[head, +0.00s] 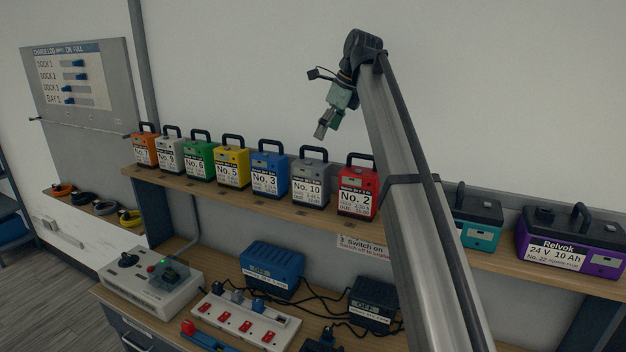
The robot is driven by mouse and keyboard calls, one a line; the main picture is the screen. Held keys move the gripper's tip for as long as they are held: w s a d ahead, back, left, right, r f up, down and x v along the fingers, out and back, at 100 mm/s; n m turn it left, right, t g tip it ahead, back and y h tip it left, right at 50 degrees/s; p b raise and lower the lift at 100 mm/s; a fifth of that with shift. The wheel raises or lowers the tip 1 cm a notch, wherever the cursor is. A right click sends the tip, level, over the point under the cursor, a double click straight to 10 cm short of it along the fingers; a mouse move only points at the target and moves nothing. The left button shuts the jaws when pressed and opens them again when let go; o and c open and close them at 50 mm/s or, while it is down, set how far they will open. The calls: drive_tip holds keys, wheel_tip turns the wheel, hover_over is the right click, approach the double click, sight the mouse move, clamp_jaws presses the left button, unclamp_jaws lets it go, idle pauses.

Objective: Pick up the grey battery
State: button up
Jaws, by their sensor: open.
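The grey battery (310,186), labelled No. 10 and with a black handle on top, stands upright on the wooden shelf. It is between the blue battery No. 3 (269,173) and the red battery No. 2 (357,193). A paler, whitish battery No. 6 (170,155) stands further left in the row. My gripper (321,132) is open and empty, pointing down above the grey battery's handle and apart from it. How far it is from the battery in depth is hard to tell.
Yellow (233,167), green (199,161) and orange (145,149) batteries share the shelf (245,196). Teal (478,232) and purple (568,246) batteries stand right of my arm. Chargers (272,268) and a power strip (245,318) lie on the bench below. The wall above is clear.

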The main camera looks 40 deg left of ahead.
sight(311, 162)
drive_tip(key=p+x, duration=0.2)
drive_tip(key=x, duration=0.4)
drive_tip(key=shift+a+f, duration=0.2)
drive_tip(key=shift+f, duration=0.1)
drive_tip(key=shift+s+p+x, duration=0.15)
drive_tip(key=shift+p+x, duration=0.6)
drive_tip(key=shift+x, duration=0.55)
drive_tip(key=shift+s+p+x, duration=0.1)
drive_tip(key=shift+p+x, duration=0.6)
drive_tip(key=shift+x, duration=0.6)
drive_tip(key=c, duration=1.6)
drive_tip(key=shift+r, duration=0.1)
clamp_jaws()
drive_tip(key=shift+r, duration=0.15)
drive_tip(key=shift+w+a+r, duration=0.1)
drive_tip(key=shift+r, duration=0.15)
wheel_tip(311, 162, up, 19)
drive_tip(key=shift+b, duration=0.3)
